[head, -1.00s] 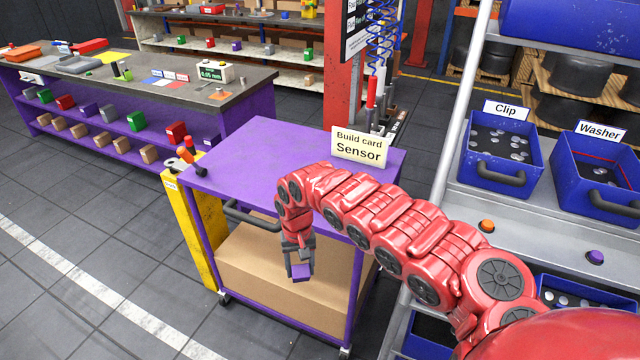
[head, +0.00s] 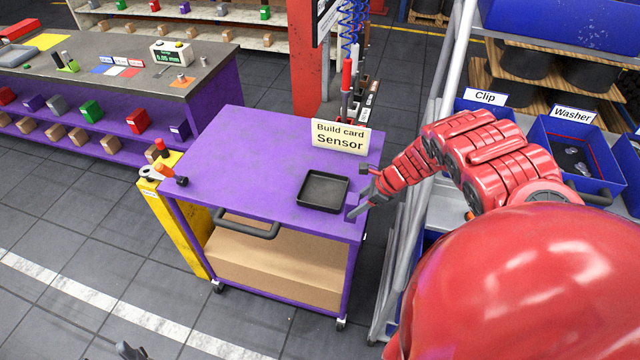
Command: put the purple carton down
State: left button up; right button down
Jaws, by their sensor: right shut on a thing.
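My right gripper (head: 362,200) is at the right edge of the purple cart, just right of the black tray. It is shut on the purple carton (head: 356,213), of which only a small part shows against the cart of the same colour. I cannot tell whether the carton touches the cart top. The black tray (head: 323,206) lies on the cart top and looks empty. A dark tip of what looks like my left gripper (head: 130,351) shows at the bottom edge; its jaws are unclear.
The purple cart (head: 245,150) has free room left of the tray. A "Build card Sensor" sign (head: 340,137) stands at its back right, and tools (head: 168,174) hang at its left. Blue bins (head: 572,150) stand on the rack at right.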

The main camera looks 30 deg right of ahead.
jog(key=shift+w+d, duration=0.2)
jog(key=shift+d, duration=0.15)
jog(key=w+b, duration=0.4)
jog(key=w, duration=0.1)
jog(key=w+b, duration=0.2)
jog(key=shift+w+f, duration=0.2)
jog(key=shift+f, duration=0.2)
jog(key=w+b, duration=0.2)
jog(key=b, duration=0.1)
jog(key=w+f+b, duration=0.1)
jog(key=w+b, duration=0.2)
jog(key=b, duration=0.1)
jog(key=shift+w+a, duration=0.1)
jog(key=w+p, duration=0.1)
jog(key=w, duration=0.2)
jog(key=shift+r, duration=0.15)
